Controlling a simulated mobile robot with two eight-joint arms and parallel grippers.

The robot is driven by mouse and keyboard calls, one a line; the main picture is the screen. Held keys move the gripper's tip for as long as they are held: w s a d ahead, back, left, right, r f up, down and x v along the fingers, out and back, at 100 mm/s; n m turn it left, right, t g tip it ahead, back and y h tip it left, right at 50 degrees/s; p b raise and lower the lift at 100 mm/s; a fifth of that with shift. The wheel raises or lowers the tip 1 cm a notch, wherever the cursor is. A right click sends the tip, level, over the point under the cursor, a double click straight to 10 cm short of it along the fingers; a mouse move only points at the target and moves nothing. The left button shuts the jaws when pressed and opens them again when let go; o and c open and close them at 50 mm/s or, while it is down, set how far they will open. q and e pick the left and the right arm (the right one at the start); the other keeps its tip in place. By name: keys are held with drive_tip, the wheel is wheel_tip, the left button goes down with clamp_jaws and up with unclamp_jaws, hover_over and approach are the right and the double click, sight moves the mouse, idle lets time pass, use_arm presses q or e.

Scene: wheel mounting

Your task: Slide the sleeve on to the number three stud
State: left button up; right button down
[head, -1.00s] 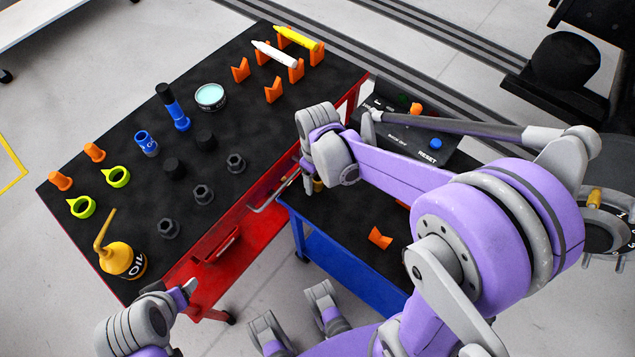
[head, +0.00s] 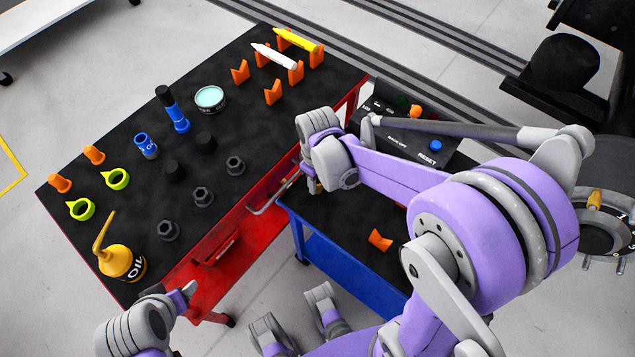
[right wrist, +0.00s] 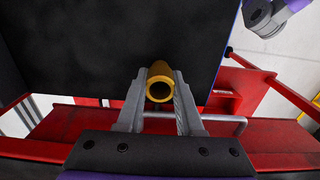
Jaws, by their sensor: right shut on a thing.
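The sleeve is a brass-coloured tube (right wrist: 160,84) held between both fingers of my right gripper (right wrist: 160,100), its round open end facing the wrist camera. My arm covers part of the hub, and I cannot read the stud numbers. My left gripper (head: 176,293) is at lower left, its opening unclear.
A blue cart (head: 345,255) carries an orange holder (head: 380,240) and a panel with a blue reset button (head: 435,146). Grey floor lies between hub and cart.

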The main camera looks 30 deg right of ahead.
wheel_tip(320, 180, up, 10)
drive_tip(key=p, duration=0.2)
drive_tip(key=c, duration=1.1)
unclamp_jaws()
clamp_jaws()
